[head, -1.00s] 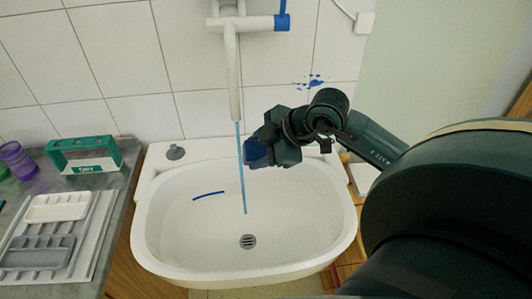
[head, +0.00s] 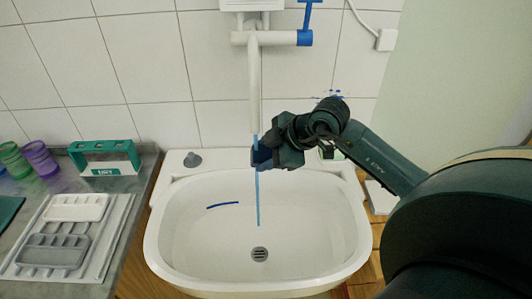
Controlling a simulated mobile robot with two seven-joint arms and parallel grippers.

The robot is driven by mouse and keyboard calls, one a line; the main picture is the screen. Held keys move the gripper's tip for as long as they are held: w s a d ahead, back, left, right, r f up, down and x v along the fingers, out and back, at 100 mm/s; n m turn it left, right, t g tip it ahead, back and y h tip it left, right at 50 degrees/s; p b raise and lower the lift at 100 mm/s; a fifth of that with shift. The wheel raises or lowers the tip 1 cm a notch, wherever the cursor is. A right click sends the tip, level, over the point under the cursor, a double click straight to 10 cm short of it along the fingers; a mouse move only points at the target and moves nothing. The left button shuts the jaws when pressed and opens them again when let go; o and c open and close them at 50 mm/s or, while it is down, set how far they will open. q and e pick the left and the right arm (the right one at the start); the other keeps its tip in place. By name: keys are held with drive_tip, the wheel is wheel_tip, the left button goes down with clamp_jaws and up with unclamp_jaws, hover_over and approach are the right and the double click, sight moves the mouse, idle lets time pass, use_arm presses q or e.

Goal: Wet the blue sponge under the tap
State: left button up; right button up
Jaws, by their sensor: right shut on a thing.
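The white tap (head: 255,85) on the tiled wall has a blue lever (head: 305,37) at its right. A thin blue stream of water (head: 257,200) falls from its spout into the white basin (head: 300,235). My right gripper (head: 268,154) is shut on the blue sponge (head: 262,159), just below the spout. The sponge overlaps the stream in the picture, and the stream also shows below it. The gripper's jaws hide part of the sponge. My left gripper is not in view.
A blue streak (head: 222,205) lies in the basin near the drain (head: 259,254). On the left counter are a green holder (head: 105,147), purple cup (head: 39,158) and trays (head: 52,251).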

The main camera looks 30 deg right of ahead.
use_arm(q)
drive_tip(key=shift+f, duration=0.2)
use_arm(e)
drive_tip(key=s, duration=0.8)
drive_tip(key=shift+a, duration=0.35)
idle(1.1)
